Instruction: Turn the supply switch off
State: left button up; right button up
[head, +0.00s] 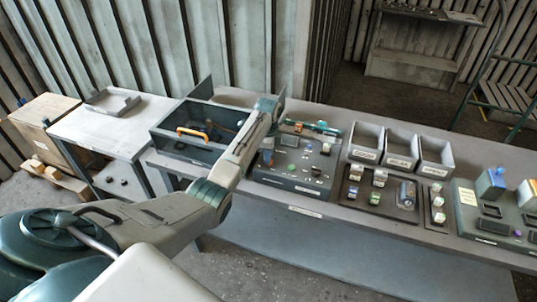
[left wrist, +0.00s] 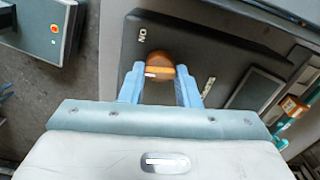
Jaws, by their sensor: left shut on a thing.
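The supply switch (left wrist: 160,58) is a round brown-orange knob with an orange bar handle on a dark panel face in the left wrist view. A short white mark shows on the bar, which lies roughly level in that picture. A white ON label (left wrist: 141,34), upside down, is above left of the knob, and a second white label (left wrist: 208,86) is to its right. My left gripper (left wrist: 160,72) has its light-blue fingers shut on the handle. In the head view my left gripper (head: 267,145) is at the left end of the control panel (head: 300,188); the switch is hidden there. My right gripper is out of view.
An open dark bin (head: 180,146) with an orange handle stands left of the panel. Three grey bins (head: 401,150) and part trays (head: 375,205) are to the right. A box with a red button (left wrist: 53,28) shows in the left wrist view.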

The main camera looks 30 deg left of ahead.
pick_arm(q)
jog(key=n, duration=0.4)
jog(key=shift+n, duration=1.5)
jog(key=o, duration=1)
jog(key=shift+c, duration=0.2)
notch_tip(320, 180, up, 8)
jog(key=b, duration=0.3)
jog(key=shift+f, duration=0.2)
jog(key=shift+r, duration=1.65)
jog(key=shift+f, duration=0.1)
